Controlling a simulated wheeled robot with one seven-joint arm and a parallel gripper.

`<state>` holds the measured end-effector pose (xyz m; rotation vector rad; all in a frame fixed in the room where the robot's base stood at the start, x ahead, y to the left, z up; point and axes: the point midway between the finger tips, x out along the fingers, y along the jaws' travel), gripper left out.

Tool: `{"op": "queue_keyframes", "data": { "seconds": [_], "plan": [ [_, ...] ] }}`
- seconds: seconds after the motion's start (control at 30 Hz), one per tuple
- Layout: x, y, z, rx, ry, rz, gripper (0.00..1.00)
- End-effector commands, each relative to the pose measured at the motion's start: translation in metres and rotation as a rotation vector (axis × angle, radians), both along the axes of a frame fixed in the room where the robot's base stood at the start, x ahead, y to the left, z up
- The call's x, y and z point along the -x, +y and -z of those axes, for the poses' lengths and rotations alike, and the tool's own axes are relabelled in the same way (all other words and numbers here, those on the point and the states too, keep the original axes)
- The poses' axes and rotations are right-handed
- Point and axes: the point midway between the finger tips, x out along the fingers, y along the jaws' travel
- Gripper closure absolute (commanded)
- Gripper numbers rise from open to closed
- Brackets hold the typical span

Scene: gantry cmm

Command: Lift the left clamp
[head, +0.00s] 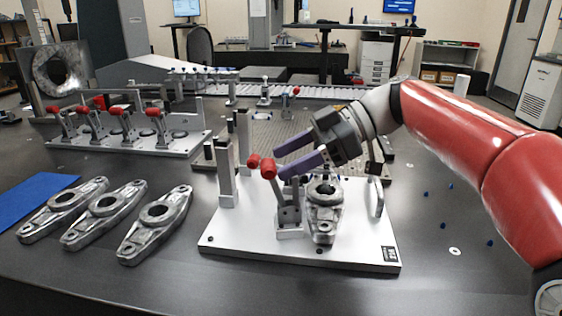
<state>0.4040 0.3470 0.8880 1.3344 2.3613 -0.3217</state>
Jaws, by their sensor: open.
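A metal toggle clamp (290,214) with red grips (268,169) stands upright at the left of a metal part on a white fixture plate (235,248). The metal part (325,205) is an elongated casting with a round bore, lying on the fixture. My gripper (281,162) comes in from the right, its two purple fingers apart and pointing left. The fingertips are close to the red grips; whether they touch cannot be told. The far side of the clamp is hidden.
Several similar castings (155,222) lie left of the plate near a blue mat (32,205). A rack of red-handled clamps (120,145) stands behind them. A post (226,170) rises at the plate's left.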

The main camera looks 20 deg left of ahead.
Motion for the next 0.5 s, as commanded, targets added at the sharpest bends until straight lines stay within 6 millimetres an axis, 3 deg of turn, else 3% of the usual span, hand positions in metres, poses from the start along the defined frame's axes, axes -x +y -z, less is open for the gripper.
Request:
{"op": "queue_keyframes", "data": {
  "seconds": [0.23, 0.5],
  "plan": [
    [-0.020, -0.032, -0.019, 0.000, 0.000, 0.003, 0.40],
    [-0.026, -0.043, -0.025, 0.000, 0.001, 0.000, 0.40]
  ]
}}
